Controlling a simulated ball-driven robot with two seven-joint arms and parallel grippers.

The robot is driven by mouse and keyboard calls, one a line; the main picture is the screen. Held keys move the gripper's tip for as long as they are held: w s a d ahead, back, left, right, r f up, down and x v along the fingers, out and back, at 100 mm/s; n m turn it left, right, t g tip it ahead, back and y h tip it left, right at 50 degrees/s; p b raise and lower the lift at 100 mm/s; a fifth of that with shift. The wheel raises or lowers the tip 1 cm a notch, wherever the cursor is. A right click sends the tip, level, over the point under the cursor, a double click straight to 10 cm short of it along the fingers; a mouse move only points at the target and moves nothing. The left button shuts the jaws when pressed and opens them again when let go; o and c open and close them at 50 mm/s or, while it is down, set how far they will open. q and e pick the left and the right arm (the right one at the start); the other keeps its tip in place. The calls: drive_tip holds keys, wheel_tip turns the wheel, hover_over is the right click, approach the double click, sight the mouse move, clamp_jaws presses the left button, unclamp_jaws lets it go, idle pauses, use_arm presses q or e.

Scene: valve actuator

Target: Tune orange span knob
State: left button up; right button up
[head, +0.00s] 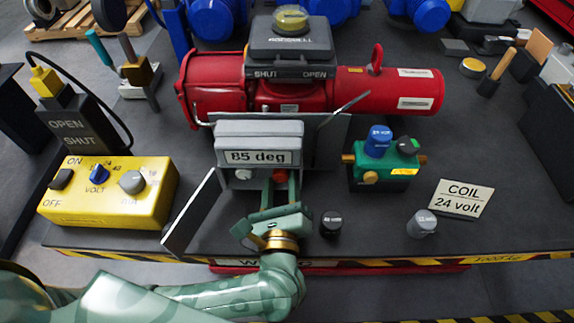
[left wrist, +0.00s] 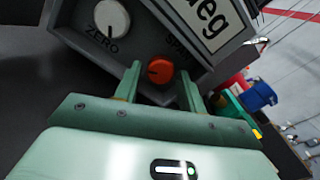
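The orange span knob (head: 279,176) is on the front of a grey box with an "85 deg" display (head: 259,157). In the left wrist view the orange knob (left wrist: 160,69) has a dark pointer line. My left gripper (head: 280,187) is in front of the box. In the left wrist view my left gripper (left wrist: 159,80) is open, its fingers on either side of the orange knob with a gap on each side. A white knob marked ZERO (left wrist: 108,19) is to the left of the orange knob. My right gripper is not in view.
An open grey cover (head: 191,213) hangs at the box's left. A yellow control box (head: 110,191) stands further left. A teal block (head: 381,175), dark knob (head: 331,223), grey knob (head: 422,223) and COIL 24 volt sign (head: 460,198) are right. The red actuator (head: 300,88) is behind.

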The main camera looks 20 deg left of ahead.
use_arm(q)
drive_tip(key=shift+w, duration=0.15)
drive_tip(key=shift+a, duration=0.1)
drive_tip(key=c, duration=0.7)
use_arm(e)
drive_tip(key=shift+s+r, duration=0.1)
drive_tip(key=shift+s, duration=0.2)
